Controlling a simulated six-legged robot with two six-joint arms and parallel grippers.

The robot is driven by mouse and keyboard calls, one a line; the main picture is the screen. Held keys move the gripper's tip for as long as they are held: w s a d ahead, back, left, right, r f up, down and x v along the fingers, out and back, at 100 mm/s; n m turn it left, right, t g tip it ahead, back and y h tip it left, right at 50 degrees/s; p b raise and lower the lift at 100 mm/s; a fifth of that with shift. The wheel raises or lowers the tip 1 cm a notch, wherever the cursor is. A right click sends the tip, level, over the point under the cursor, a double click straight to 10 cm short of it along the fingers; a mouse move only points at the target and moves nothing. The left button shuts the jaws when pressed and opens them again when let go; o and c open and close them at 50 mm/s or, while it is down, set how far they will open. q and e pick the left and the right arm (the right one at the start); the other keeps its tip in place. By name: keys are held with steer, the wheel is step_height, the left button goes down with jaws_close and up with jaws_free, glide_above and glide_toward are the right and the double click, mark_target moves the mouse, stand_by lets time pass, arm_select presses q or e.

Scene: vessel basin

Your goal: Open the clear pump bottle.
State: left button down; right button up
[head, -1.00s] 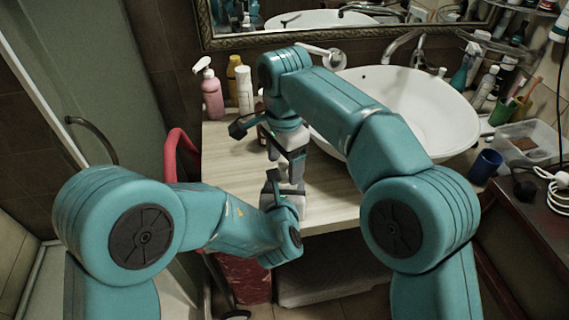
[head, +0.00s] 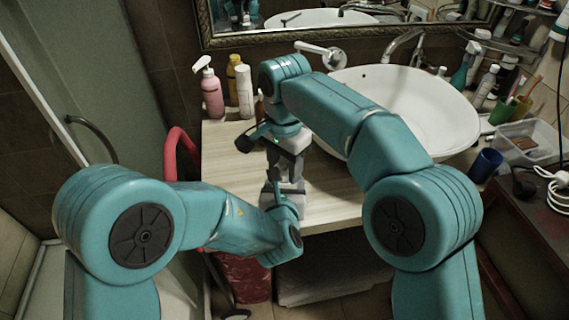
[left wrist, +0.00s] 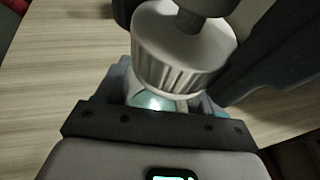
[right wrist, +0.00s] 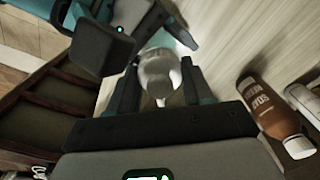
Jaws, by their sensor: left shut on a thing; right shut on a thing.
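The clear pump bottle stands on the wooden counter (head: 335,205), mostly hidden by my grippers in the head view. In the left wrist view its ribbed pale collar (left wrist: 180,50) shows large, with a strip of clear body (left wrist: 150,101) below. My left gripper (head: 284,192) is shut on the bottle's body, low, below the collar. My right gripper (head: 285,160) comes down from above and is shut on the pump top (right wrist: 160,72), which shows between its fingers in the right wrist view. The collar is still around the bottle's neck; whether it is loose cannot be told.
A pink pump bottle (head: 211,92), a yellow bottle (head: 234,70) and a white bottle (head: 245,92) stand at the back left. The white basin (head: 420,110) is right; a blue cup (head: 486,164) stands beyond.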

steer(key=n, duration=1.7)
steer(key=shift+d, duration=0.1)
steer(key=o, duration=1.2)
steer(key=shift+c, duration=0.2)
steer(key=shift+s, duration=0.1)
steer(key=shift+a+r, duration=0.15)
steer(key=shift+a, duration=0.05)
